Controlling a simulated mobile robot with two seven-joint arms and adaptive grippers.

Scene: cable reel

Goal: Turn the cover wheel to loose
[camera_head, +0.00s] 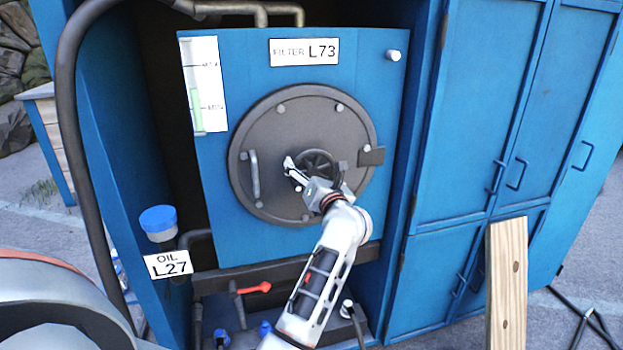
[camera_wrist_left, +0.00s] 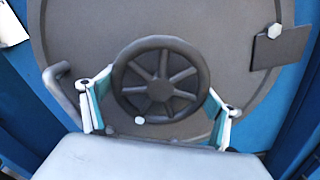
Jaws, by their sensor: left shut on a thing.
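The cover wheel is a dark spoked handwheel (camera_head: 318,160) at the middle of a round grey cover (camera_head: 290,115) on the blue filter cabinet. It also shows in the left wrist view (camera_wrist_left: 160,88), with a pale knob low on its face. My left gripper (camera_head: 313,180) is at the wheel, partly covering it in the head view. In the left wrist view its two fingers (camera_wrist_left: 158,108) are on opposite sides of the rim, shut on the wheel. My right gripper is in neither view.
A bar handle (camera_head: 254,174) is left of the wheel, a dark tab (camera_head: 371,156) right of it. Bolts ring the cover. Below are a dark rail and a red-handled valve (camera_head: 255,288). A blue-capped oil filler (camera_head: 158,222) stands left, a wooden plank (camera_head: 507,285) right.

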